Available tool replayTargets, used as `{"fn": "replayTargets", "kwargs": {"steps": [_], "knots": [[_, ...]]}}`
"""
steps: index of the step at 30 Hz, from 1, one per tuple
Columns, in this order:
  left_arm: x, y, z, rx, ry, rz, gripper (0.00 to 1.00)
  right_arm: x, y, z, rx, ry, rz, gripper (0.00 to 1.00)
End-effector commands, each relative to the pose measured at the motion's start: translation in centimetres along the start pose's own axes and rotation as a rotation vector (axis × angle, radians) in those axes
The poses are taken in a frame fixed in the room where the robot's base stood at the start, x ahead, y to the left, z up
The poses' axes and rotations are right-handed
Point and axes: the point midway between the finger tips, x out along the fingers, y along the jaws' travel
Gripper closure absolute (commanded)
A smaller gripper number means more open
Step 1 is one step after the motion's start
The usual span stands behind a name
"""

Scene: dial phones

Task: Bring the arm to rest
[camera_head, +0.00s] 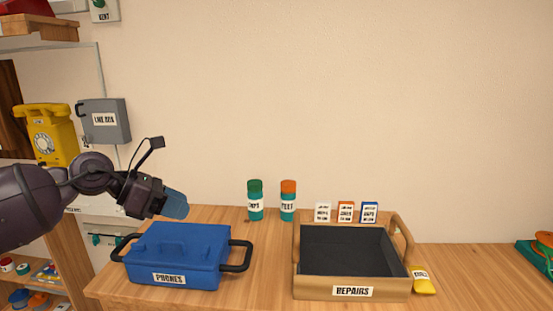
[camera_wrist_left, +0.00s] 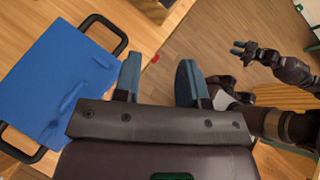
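My left gripper (camera_head: 175,205) comes in from the left in the head view and hangs above the blue box marked PHONES (camera_head: 175,252). In the left wrist view its two blue-grey fingers (camera_wrist_left: 158,82) stand apart with nothing between them, so it is open and empty. The blue box with black handles also shows in the left wrist view (camera_wrist_left: 60,85), beside the fingers and apart from them. Its lid appears closed. My right gripper (camera_wrist_left: 242,50) shows small and dark in the left wrist view, over the floor; its opening is too small to judge.
On the wooden table (camera_head: 450,262) stand a REPAIRS tray (camera_head: 352,293) with an empty dark inside, a green-capped bottle (camera_head: 255,200), an orange-capped bottle (camera_head: 288,200) and several small boxes. A yellow dial phone (camera_head: 46,135) and a grey box (camera_head: 104,122) are at left.

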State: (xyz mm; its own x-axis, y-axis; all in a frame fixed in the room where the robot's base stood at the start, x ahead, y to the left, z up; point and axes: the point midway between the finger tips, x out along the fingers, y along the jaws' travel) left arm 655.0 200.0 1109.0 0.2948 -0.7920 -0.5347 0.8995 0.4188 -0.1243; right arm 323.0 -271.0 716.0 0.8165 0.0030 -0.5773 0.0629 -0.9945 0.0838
Motion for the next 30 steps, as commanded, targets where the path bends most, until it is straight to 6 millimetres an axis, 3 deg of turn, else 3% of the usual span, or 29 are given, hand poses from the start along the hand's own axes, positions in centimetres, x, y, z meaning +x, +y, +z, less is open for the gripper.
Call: {"fn": "replayTargets", "kwargs": {"steps": [1,6,10,13,17,23,30], "knots": [[1.2,-1.1,1.0,-0.095,-0.105,-0.038,0.62,0.0,0.0,0.1,0.002,-0.001,0.0,0.61],[3.3,-3.2,3.4,-0.502,-0.449,-0.167,0.62,0.0,-0.2,-0.1,0.009,0.002,0.002,0.61],[4.1,-3.4,2.9,-0.88,-0.675,-0.261,0.62,-0.1,-0.2,-0.2,0.011,0.004,0.002,0.61],[4.5,-3.0,1.1,-1.158,-0.813,-0.311,0.62,-0.1,-0.1,-0.2,0.01,0.004,0.002,0.61],[5.0,-2.4,-2.5,-1.501,-0.958,-0.352,0.62,-0.2,-0.1,-0.2,0.008,0.003,0.003,0.61],[5.9,-2.3,-10.1,-1.981,-1.132,-0.368,0.62,-0.3,0.1,-0.1,0.001,-0.002,0.003,0.61],[6.8,-4.6,-20.4,-2.46,-1.296,-0.334,0.62,-0.6,0.3,0.2,-0.004,-0.009,0.004,0.61]]}}
